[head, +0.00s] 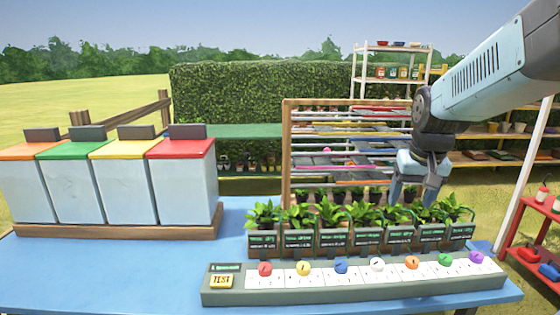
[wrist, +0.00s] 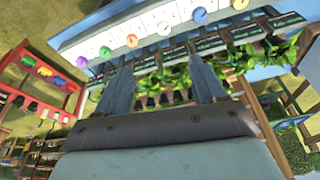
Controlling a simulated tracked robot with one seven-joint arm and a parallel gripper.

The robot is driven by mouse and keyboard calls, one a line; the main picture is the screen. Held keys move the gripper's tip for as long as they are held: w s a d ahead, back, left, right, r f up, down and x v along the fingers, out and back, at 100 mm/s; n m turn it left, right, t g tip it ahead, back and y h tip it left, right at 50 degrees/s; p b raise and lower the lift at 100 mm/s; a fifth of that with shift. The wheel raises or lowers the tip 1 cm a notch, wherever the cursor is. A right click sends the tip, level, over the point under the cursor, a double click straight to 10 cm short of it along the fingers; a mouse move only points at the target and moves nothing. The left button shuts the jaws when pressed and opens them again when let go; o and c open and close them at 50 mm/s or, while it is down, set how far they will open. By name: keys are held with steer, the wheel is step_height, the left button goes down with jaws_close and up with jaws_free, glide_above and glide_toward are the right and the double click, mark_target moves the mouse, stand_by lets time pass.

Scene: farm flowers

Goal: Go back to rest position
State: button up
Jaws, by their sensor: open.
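My gripper (head: 417,190) hangs from the arm on the right side of the head view, just above and behind the row of potted plants (head: 367,237). Its two fingers are apart, with nothing seen between them. In the wrist view my gripper (wrist: 162,92) also shows both fingers spread, with green leaves and pots beyond them. I cannot tell whether a finger touches the leaves.
A grey panel (head: 236,296) with colored knobs and a yellow TEST button lies along the blue table's (head: 110,268) front. Bins with colored lids (head: 182,149) stand left. A wooden rack (head: 288,140) stands behind the plants. A red shelf (head: 531,240) is at right.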

steer(key=s+a+r+n+t, duration=0.1)
steer(key=s+a, duration=0.1)
steer(key=s, duration=0.4)
steer(key=s+a+r+t, duration=0.1)
steer(key=s+a+r, duration=0.1)
steer(key=s, duration=0.5)
steer(key=shift+a+n+y, duration=0.3)
steer(key=shift+a+n, duration=0.1)
steer(key=shift+a, duration=0.35)
